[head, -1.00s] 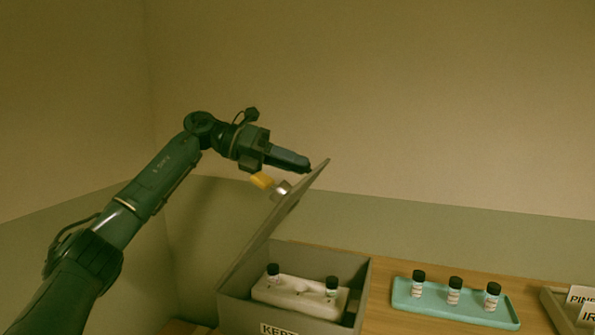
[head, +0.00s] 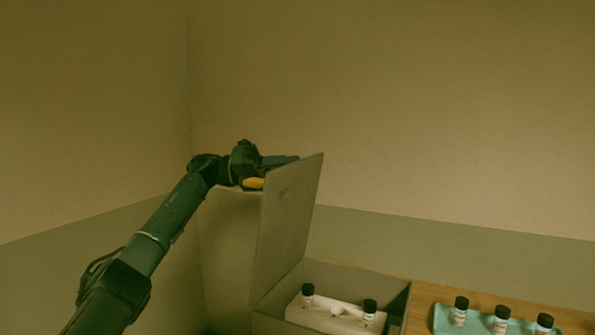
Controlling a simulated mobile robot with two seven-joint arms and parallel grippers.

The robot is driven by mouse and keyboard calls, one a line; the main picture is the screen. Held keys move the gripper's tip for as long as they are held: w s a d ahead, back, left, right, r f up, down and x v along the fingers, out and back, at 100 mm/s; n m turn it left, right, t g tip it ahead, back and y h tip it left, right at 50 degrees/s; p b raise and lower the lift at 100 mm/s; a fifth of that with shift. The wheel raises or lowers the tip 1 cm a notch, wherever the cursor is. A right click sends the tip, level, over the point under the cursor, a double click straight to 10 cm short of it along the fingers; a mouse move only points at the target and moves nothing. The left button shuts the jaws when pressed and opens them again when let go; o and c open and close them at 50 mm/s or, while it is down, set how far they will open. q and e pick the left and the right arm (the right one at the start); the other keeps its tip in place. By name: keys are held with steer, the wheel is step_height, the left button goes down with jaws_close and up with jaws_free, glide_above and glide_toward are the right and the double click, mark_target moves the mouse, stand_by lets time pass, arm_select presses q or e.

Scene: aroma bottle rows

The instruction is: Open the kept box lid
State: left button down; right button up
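The kept box (head: 400,303) is a grey box at the bottom centre. Its lid (head: 287,215) stands raised and nearly upright at the box's left side, with the inside of the box showing. My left gripper (head: 282,161) is at the lid's upper left edge, on its outer side. The lid hides part of the gripper, so I cannot tell whether its fingers are apart or closed. A small yellow part (head: 252,184) shows just below the gripper. My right gripper is out of view.
Inside the box, a white holder (head: 335,318) carries two black-capped bottles (head: 308,293) (head: 370,309). To the right, a teal tray (head: 480,321) with black-capped bottles (head: 501,318) stands on the wooden table (head: 425,292). The wall behind is bare.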

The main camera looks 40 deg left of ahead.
arm_select(q)
steer(key=shift+s+a+t, duration=0.1)
steer(key=shift+a+t, duration=0.2)
steer(key=shift+a, duration=0.25)
steer(key=shift+h, duration=0.3)
steer(key=c, duration=1.1)
jaws_free()
steer(key=shift+c, duration=0.2)
steer(key=shift+s+a, duration=0.1)
steer(key=p+v, duration=0.1)
steer(key=v, duration=1.2)
steer(key=shift+r+p, duration=0.15)
steer(key=shift+p, duration=0.15)
